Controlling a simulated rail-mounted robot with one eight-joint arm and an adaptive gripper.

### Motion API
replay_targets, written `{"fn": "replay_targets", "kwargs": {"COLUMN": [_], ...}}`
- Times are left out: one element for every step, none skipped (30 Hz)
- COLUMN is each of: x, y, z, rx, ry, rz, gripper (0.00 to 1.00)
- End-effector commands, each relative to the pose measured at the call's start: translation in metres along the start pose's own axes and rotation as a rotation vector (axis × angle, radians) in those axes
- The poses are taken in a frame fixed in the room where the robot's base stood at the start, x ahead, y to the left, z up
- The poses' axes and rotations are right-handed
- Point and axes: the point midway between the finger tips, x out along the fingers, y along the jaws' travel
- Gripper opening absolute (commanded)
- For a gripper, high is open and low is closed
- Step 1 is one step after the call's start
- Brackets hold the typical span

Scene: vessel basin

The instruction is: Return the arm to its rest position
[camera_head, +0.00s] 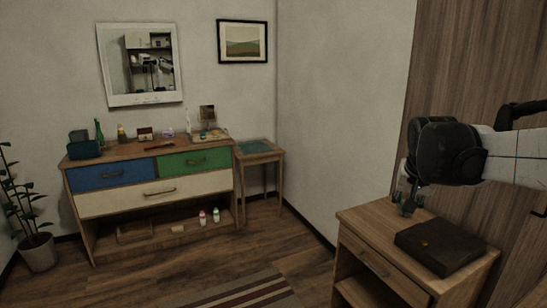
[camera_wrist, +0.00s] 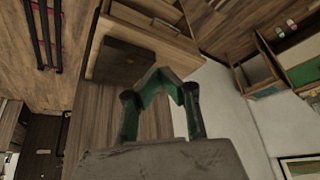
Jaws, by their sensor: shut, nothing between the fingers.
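My gripper (camera_head: 408,208) hangs from my arm at the right of the head view, near the left part of the wooden nightstand top. In the wrist view my gripper (camera_wrist: 163,73) has its green-lined fingers drawn together at the tips, with nothing between them. My arm reaches in from the right edge of the head view. A dark brown flat box (camera_head: 440,247) lies on the nightstand (camera_head: 368,222), to the right of and below the gripper. The box (camera_wrist: 127,64) also shows beyond the fingers in the wrist view.
A dresser (camera_head: 150,194) with blue, green and cream drawers stands against the left wall, small items on top. A small side table (camera_head: 258,149) stands beside it. A potted plant (camera_head: 38,252) is at far left. The floor between dresser and nightstand is clear, with a striped rug (camera_head: 245,293).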

Motion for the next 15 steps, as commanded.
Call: {"fn": "replay_targets", "kwargs": {"x": [-0.010, -0.014, -0.020, -0.025, -0.029, -0.034, -0.037, -0.041, -0.045, -0.048, -0.050, -0.054, -0.056, -0.058, -0.060], "y": [-0.004, -0.006, -0.008, -0.009, -0.011, -0.013, -0.014, -0.015, -0.017, -0.017, -0.018, -0.019, -0.020, -0.020, -0.021], "z": [0.016, 0.024, 0.035, 0.044, 0.053, 0.064, 0.073, 0.082, 0.093, 0.103, 0.112, 0.124, 0.133, 0.142, 0.154], "rx": [-0.019, -0.031, -0.047, -0.059, -0.070, -0.086, -0.098, -0.109, -0.123, -0.135, -0.147, -0.162, -0.173, -0.185, -0.201], "ry": [0.007, 0.011, 0.016, 0.020, 0.024, 0.030, 0.034, 0.038, 0.043, 0.047, 0.051, 0.058, 0.062, 0.067, 0.072], "rz": [-0.010, -0.016, -0.024, -0.029, -0.035, -0.043, -0.049, -0.055, -0.063, -0.069, -0.075, -0.083, -0.088, -0.094, -0.101], "gripper": [0.00, 0.00, 0.00, 0.00, 0.00, 0.00, 0.00, 0.00, 0.00, 0.00, 0.00, 0.00, 0.00, 0.00, 0.00]}}
